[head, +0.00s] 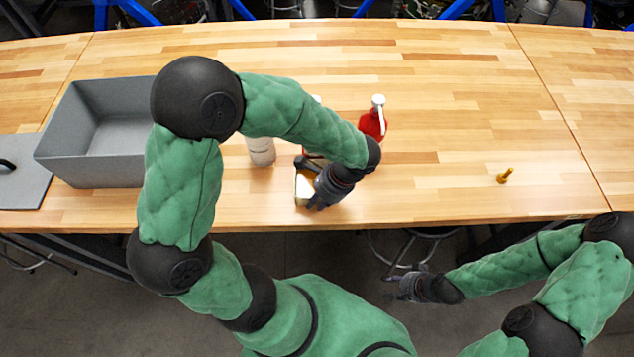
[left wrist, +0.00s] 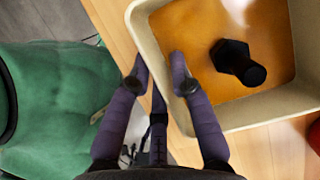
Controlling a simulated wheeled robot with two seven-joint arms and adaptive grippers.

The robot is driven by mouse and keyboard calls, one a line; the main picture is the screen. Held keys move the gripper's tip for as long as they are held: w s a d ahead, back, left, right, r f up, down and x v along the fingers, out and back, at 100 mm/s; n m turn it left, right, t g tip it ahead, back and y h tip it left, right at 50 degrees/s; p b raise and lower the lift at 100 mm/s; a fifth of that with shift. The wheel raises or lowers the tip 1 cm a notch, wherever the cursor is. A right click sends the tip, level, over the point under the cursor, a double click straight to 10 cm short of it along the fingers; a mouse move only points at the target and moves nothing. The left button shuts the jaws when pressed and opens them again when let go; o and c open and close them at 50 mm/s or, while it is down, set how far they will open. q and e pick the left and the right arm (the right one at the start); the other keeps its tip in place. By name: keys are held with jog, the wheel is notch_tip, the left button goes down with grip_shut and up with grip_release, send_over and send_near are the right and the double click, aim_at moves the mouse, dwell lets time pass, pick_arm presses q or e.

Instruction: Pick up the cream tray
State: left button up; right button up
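The cream tray (left wrist: 268,119) has an orange-brown floor and a black bolt-like part (left wrist: 238,63) lying in it. In the head view the tray (head: 299,199) sits near the table's front edge, partly hidden by my left arm. My left gripper (left wrist: 159,68) is open at the tray's near wall in the left wrist view. One finger is outside the wall and the other over the inside; contact cannot be told. It also shows in the head view (head: 318,203). My right gripper (head: 388,287) appears open and empty, in front of and below the table edge.
A grey bin (head: 105,160) stands at the left, with a grey panel with a black handle (head: 22,185) beside it. A whitish cylinder (head: 261,152) and a red bottle with a white top (head: 374,122) stand behind the tray. A small brass part (head: 504,176) stands right; the table between is clear.

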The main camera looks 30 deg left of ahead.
pick_arm(q)
grip_shut()
jog(key=shift+r, duration=0.6)
notch_tip(320, 180, up, 3)
jog(key=shift+s+d+p, duration=0.1)
jog(key=shift+d+p, duration=0.05)
jog(key=shift+p, duration=0.7)
jog(key=s+d+r+p, duration=0.3)
jog(key=s+d+r, duration=0.5)
jog(key=s+r, duration=0.1)
jog(key=shift+s+d+p, duration=0.25)
jog(key=shift+s+p, duration=0.15)
jog(key=shift+s, duration=0.45)
